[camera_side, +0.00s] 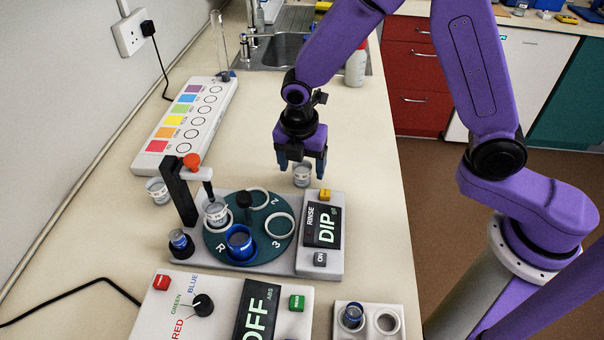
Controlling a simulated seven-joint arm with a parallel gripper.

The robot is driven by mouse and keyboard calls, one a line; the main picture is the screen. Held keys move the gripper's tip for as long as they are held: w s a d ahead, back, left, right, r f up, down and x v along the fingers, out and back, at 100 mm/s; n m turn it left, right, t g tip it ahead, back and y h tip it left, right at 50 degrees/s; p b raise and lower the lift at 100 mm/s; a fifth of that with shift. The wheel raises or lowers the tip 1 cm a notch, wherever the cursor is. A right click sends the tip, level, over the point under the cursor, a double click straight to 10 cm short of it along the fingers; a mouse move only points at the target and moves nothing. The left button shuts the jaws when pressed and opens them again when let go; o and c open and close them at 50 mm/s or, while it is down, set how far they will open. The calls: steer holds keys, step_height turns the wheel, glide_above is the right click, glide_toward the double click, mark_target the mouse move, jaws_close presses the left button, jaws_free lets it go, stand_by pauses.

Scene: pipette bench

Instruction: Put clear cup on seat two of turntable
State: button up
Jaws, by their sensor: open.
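The dark green turntable (262,243) is to the left and nearer the camera. Its back ring, by the figure 2 (257,190), is empty, as is the ring by the 3 (280,236). A second clear cup (216,213) sits at its left, and a blue cup (240,243) sits by the R.
A dipper post (178,190) with an orange knob rises left of the turntable. Another clear cup (158,192) stands further left. A colour chart (190,120) lies behind. The OFF box (225,310) and a two-well holder (368,335) are in front. The bench right of the chart is clear.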

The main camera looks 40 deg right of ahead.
steer(key=shift+f, duration=0.4)
steer(key=c, duration=1.2)
